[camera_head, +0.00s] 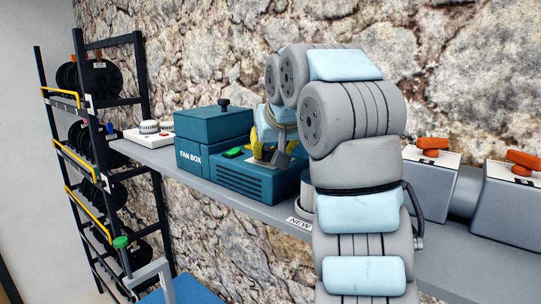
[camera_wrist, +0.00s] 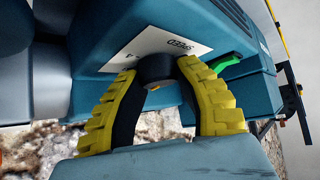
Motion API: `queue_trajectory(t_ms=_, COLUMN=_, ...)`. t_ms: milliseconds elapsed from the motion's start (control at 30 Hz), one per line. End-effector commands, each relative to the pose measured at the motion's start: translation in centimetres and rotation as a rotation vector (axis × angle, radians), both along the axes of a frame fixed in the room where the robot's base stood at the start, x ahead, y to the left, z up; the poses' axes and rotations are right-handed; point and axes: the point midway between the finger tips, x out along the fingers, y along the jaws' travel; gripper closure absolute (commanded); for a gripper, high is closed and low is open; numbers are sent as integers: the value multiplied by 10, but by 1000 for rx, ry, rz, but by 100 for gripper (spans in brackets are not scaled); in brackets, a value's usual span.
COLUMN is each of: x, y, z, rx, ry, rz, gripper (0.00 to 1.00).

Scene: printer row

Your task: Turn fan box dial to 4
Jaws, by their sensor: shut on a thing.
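The fan box (camera_head: 188,157) is teal, with its name in white on the front, and stands on the grey shelf. Its lower, slatted part (camera_head: 240,183) lies to the right. In the wrist view the dial (camera_wrist: 155,69) is a dark round knob beside a white plate (camera_wrist: 150,46) reading SPEED, with a 4 visible near the knob. My gripper (camera_head: 270,148) has yellow ribbed fingers and is over the lower part. In the wrist view the fingertips are shut on the dial from both sides. The fingers and arm cover part of the dial, so its pointer setting cannot be read.
A green switch (camera_head: 234,152) sits left of my gripper on the box. A dark knob (camera_head: 224,103) tops the taller part. Grey boxes with orange handles (camera_head: 432,144) stand at right. A spool rack (camera_head: 92,130) is at left. A stone wall is behind.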

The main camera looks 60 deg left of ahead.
Motion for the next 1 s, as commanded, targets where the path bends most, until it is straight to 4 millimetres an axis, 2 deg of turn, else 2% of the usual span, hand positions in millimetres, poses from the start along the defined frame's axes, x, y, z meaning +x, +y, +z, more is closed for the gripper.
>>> queue_trajectory(t_ms=500, x=0, y=0, z=3, rx=-5, ry=1, rz=-360, gripper=100)
queue_trajectory(t_ms=1000, x=0, y=0, z=0, rx=-4, ry=3, rz=-541, gripper=100)
